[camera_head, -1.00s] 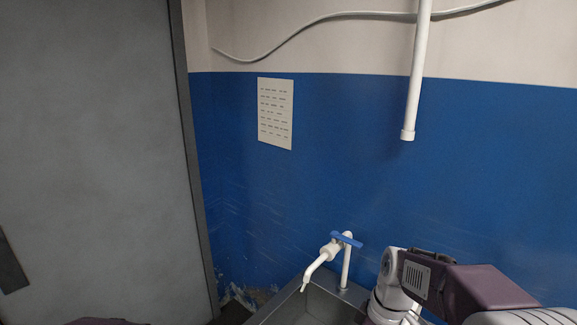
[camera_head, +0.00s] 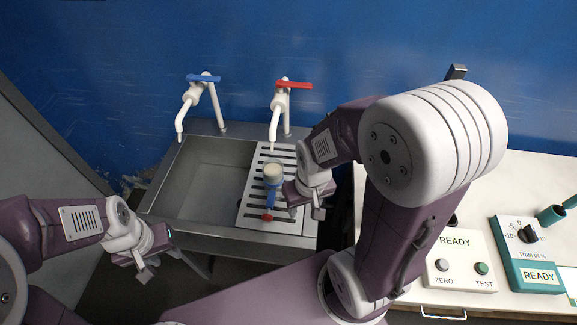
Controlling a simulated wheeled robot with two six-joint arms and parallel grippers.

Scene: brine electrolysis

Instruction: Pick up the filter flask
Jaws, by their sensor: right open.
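What looks like the filter flask (camera_head: 272,174), with a pale round top and a blue body, stands on the slotted drainboard right of the sink basin in the head view. A small red piece (camera_head: 267,216) shows just below it; I cannot tell whether it belongs to the flask. My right gripper (camera_head: 304,207) is open, low over the right side of the drainboard and close to the flask's right; contact cannot be made out. My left gripper (camera_head: 147,259) is at the lower left, in front of the sink, well away from the flask; its jaw gap is unclear.
A blue-handled tap (camera_head: 200,100) and a red-handled tap (camera_head: 281,110) stand behind the sink (camera_head: 195,185). A pale bench (camera_head: 525,185) at right carries a READY box (camera_head: 462,258) and a teal trim unit (camera_head: 530,255). A grey door (camera_head: 30,160) is at left.

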